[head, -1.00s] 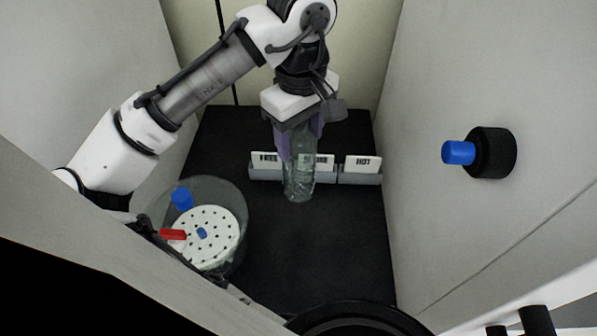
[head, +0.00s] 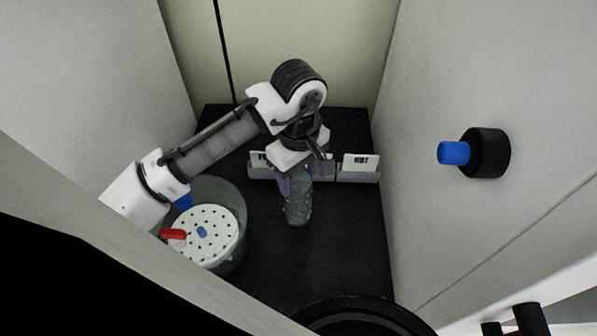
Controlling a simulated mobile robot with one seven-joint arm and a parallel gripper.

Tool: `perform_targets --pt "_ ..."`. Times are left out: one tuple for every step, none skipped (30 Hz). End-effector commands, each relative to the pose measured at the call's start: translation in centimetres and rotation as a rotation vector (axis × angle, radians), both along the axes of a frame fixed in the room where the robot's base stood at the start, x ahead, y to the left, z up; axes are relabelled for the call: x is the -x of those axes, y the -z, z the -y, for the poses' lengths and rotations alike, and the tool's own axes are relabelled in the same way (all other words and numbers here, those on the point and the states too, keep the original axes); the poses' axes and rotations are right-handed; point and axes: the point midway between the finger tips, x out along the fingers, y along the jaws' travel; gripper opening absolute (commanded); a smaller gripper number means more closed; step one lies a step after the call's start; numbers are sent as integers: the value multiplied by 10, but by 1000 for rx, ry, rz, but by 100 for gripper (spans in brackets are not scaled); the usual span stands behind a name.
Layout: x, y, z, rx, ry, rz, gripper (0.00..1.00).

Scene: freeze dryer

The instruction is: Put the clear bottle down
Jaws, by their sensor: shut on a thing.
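The clear bottle (head: 298,208) is in the middle of the head view, over the black floor of the chamber. My gripper (head: 297,184) is above it and shut on its upper part. The bottle hangs roughly upright below the fingers. I cannot tell whether its base touches the black surface. My wrist and fingers hide the top of the bottle.
Grey holders with white label cards (head: 361,162) stand behind the bottle; one reads HOT. A clear round vessel with a white perforated disc (head: 205,238) is at left, with blue and red parts. A blue-tipped black knob (head: 485,153) juts from the right wall. Black floor (head: 345,240) is free right of the bottle.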

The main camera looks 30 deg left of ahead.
Motion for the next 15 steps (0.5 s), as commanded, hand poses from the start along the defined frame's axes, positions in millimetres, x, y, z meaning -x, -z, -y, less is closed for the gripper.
perform_targets --pt "0 1 0 0 0 0 14" --pt "0 3 0 1 0 0 14" --pt "0 4 0 1 0 0 14" --pt "0 3 0 0 0 0 59" --pt "0 3 0 0 0 0 63" --pt "0 3 0 0 0 0 68" --pt "0 3 0 0 0 0 72" --pt "0 3 0 0 0 0 76" --pt "0 3 0 0 0 0 78" --pt "0 3 0 0 0 0 78" --pt "0 3 0 0 0 0 78" --pt "0 3 0 0 0 0 78" --pt "0 3 0 0 0 0 78" --pt "0 3 0 0 0 0 78" --pt "0 3 0 0 0 0 78"
